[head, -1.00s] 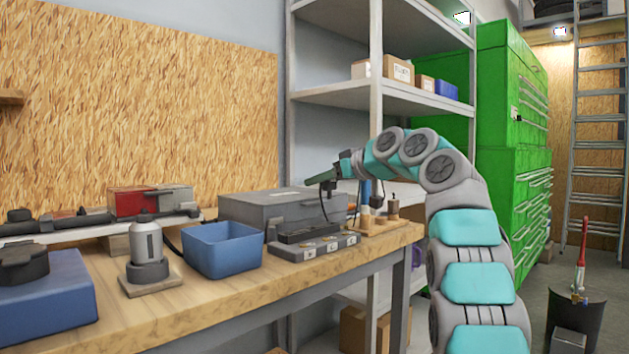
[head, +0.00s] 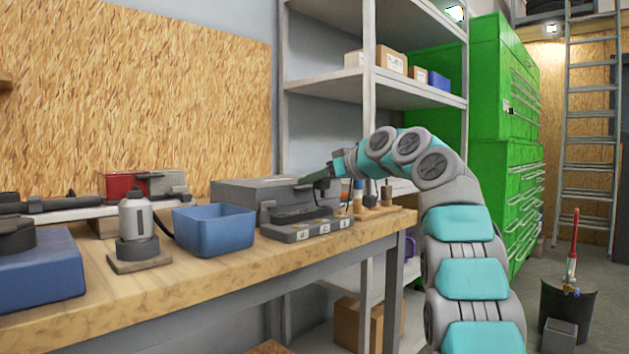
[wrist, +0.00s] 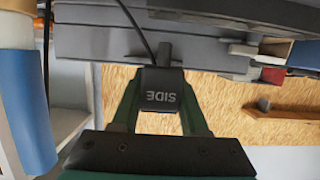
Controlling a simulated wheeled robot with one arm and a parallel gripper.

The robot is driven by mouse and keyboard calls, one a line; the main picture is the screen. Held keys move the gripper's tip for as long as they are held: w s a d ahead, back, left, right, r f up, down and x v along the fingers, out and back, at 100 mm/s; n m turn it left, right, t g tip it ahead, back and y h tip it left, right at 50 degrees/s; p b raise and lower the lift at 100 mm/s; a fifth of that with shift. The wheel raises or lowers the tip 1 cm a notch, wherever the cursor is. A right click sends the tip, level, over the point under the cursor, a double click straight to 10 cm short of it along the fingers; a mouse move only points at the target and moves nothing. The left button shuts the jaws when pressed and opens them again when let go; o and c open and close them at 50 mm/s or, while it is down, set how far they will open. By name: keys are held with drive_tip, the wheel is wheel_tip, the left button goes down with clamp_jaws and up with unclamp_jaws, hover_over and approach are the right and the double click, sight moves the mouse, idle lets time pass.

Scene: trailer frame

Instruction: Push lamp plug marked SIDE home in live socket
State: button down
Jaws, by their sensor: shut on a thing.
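My gripper (head: 318,182) is shut on the black plug (wrist: 161,92), whose SIDE lettering reads upside down in the wrist view. A narrow grey part shows at the plug's far end, against the grey block behind it; I cannot tell whether they touch. A dark cable (wrist: 138,28) runs past the plug. In the head view my gripper is above the grey socket strip (head: 308,231), which has several small marked labels on its front. The plug itself is too small to make out there. The live socket's opening is not visible.
A grey box (head: 250,191) stands behind the strip. A blue bin (head: 213,232) and a bottle on a stand (head: 136,222) are to the left. Upright tools in a wooden holder (head: 378,211) stand close on the right. Bare bench top lies in front of the strip.

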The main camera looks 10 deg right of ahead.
drive_tip(key=shift+f+b, duration=0.4)
drive_tip(key=shift+f, duration=0.15)
drive_tip(key=shift+s+d+f+b, duration=0.1)
drive_tip(key=shift+f+b, duration=0.35)
drive_tip(key=shift+b, duration=0.05)
